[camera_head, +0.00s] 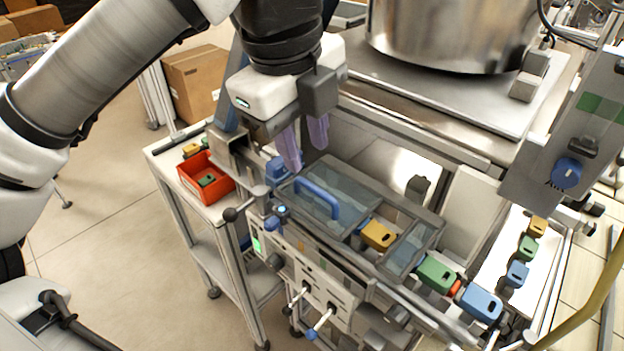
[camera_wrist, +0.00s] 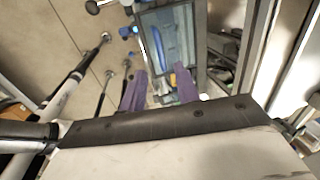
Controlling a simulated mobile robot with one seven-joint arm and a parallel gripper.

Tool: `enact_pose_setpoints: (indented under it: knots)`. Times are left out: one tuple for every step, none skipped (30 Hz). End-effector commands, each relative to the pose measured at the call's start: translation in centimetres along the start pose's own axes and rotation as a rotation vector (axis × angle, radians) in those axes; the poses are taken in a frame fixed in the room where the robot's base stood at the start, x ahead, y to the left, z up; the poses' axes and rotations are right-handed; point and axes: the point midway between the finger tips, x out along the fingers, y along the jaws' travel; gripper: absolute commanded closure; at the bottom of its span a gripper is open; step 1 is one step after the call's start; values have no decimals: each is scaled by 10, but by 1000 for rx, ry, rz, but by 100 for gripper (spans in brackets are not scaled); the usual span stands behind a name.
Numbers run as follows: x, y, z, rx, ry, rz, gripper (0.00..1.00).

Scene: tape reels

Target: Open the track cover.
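The track cover (camera_head: 345,181) is a dark-framed clear panel lying flat over the track, apparently closed. A blue bar handle (camera_head: 318,198) runs along its left part. In the wrist view the cover (camera_wrist: 178,25) and its blue handle (camera_wrist: 158,46) show beyond the fingertips. My gripper (camera_head: 306,157) has two purple fingers pointing down, apart, with nothing between them. It hangs above and behind the handle, near the cover's back left corner, and is not touching the handle. The fingers also show apart in the wrist view (camera_wrist: 160,73).
Yellow (camera_head: 379,235), green (camera_head: 436,274) and blue (camera_head: 481,304) reels sit along the track to the right. A blue block (camera_head: 278,170) stands left of the cover. A red bin (camera_head: 206,178) is farther left. A large metal drum (camera_head: 450,30) stands behind. Levers and knobs line the front.

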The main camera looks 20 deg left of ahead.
Motion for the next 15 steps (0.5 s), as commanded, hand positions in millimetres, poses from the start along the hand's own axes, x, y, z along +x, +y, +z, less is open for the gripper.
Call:
enact_pose_setpoints:
  knots:
    - [20, 2, 0, 3, 1, 1, 68]
    - [25, 1, 0, 3, 1, 1, 68]
    - [32, 1, 0, 4, 1, 1, 68]
    - [37, 1, -1, 4, 1, 1, 68]
    - [42, 1, -1, 4, 1, 0, 68]
    - [47, 1, 0, 3, 1, -1, 68]
    - [51, 1, 0, 3, 1, -1, 68]
    - [54, 1, 0, 2, 1, -1, 68]
    - [57, 1, 0, 2, 1, -2, 68]
    - [60, 0, 0, 2, 1, -2, 68]
    - [62, 0, 0, 2, 0, -1, 68]
    - [63, 0, 0, 3, 0, -1, 68]
    - [64, 0, -1, 3, 0, -1, 68]
    - [65, 0, -1, 3, 0, -1, 68]
    - [66, 0, -1, 3, 0, -1, 68]
